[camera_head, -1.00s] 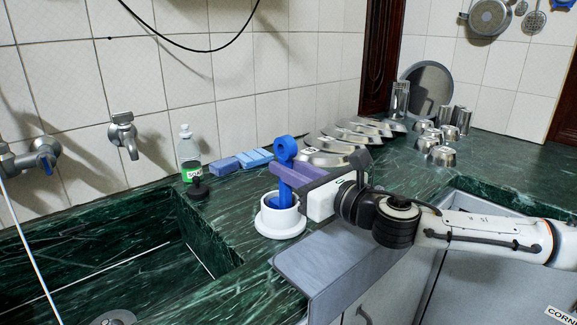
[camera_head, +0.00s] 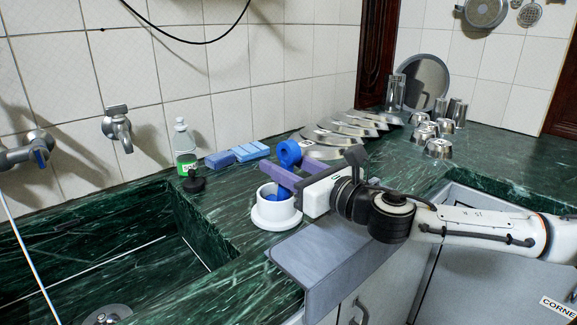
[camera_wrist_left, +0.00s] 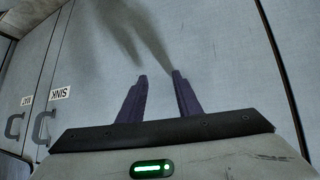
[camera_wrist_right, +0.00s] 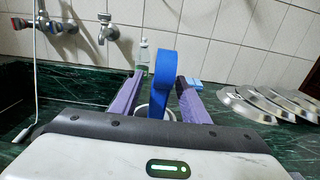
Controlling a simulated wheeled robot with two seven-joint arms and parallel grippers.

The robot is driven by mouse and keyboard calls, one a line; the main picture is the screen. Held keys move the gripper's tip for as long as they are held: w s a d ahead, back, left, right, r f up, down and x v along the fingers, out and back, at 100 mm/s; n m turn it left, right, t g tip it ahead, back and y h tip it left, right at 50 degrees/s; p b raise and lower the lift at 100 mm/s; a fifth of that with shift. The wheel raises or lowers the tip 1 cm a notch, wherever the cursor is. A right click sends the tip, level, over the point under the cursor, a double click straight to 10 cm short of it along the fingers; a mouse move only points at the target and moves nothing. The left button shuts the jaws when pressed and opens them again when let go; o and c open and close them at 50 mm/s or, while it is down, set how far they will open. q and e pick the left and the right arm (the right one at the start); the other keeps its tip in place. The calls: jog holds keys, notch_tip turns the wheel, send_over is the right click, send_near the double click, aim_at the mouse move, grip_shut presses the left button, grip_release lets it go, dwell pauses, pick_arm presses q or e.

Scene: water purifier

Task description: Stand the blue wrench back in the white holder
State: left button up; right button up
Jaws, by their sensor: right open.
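The blue wrench (camera_head: 287,153) stands in the white holder (camera_head: 275,215) on the green counter, its ring end up. It leans a little to the right in the head view; its lower part is hidden by the holder and my fingers. My right gripper (camera_head: 278,173) is open, with its purple fingers on either side of the wrench just above the holder. In the right wrist view, the wrench (camera_wrist_right: 161,85) is between the spread fingers, with a gap at its left; contact at its right is unclear. My left gripper (camera_wrist_left: 159,76) is open and empty, facing grey cabinet doors.
Blue sponges (camera_head: 237,155) and a soap bottle (camera_head: 184,146) stand behind the holder. The sink (camera_head: 110,250) is at the left. Metal lids (camera_head: 345,133) lie behind my right gripper, with steel cups (camera_head: 430,138) farther right.

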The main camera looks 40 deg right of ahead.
jog(key=shift+s, duration=0.2)
jog(key=shift+s+p, duration=0.4)
jog(key=shift+p, duration=0.05)
jog(key=shift+s+d+p, duration=0.1)
jog(key=shift+s+p, duration=0.35)
jog(key=shift+s, duration=0.2)
jog(key=shift+s+r+p, duration=0.1)
jog(key=shift+s+p, duration=0.25)
jog(key=shift+p, duration=0.05)
jog(key=p, duration=0.3)
send_near(290, 167)
jog(key=shift+w, duration=0.75)
